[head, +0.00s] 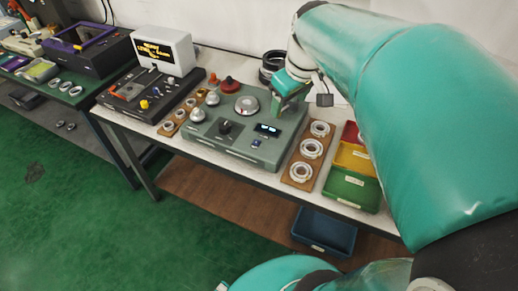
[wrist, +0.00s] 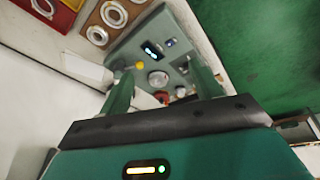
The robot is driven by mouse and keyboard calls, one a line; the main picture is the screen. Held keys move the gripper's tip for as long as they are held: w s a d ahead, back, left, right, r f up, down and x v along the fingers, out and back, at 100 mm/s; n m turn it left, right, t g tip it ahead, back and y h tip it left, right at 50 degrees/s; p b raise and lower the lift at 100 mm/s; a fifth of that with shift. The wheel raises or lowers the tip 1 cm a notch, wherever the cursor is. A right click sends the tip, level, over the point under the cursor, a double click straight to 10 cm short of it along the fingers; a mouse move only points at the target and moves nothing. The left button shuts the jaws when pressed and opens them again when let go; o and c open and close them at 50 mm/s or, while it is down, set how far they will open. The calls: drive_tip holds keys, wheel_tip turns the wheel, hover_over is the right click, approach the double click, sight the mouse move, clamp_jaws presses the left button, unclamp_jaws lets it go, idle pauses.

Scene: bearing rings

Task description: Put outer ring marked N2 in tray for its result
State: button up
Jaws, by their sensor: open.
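Three metal outer rings lie on a wooden board: the far ring (head: 320,128), the middle ring (head: 311,148) and the near ring (head: 300,172). Their marks are too small to read, so I cannot tell which is N2. The red tray (head: 350,133), yellow tray (head: 353,156) and green tray (head: 350,191) stand right of the board; their labels are unreadable. My gripper (head: 284,104) is above the right back part of the grey-green gauge (head: 215,147). In the wrist view my gripper (wrist: 163,84) is open and nothing shows held between its fingers.
The gauge carries a round metal disc (head: 246,104), knobs and a small display. A black ring stack (head: 272,66) stands behind it. A wooden strip (head: 170,127) with small parts lies left. A blue bin (head: 323,231) is below the table.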

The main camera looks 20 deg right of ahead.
drive_tip(key=s+a+f+m+t, duration=0.2)
drive_tip(key=s+a+m, duration=0.1)
drive_tip(key=s+a, duration=0.8)
drive_tip(key=shift+s+a, duration=0.15)
drive_tip(key=shift+a, duration=0.3)
idle(0.4)
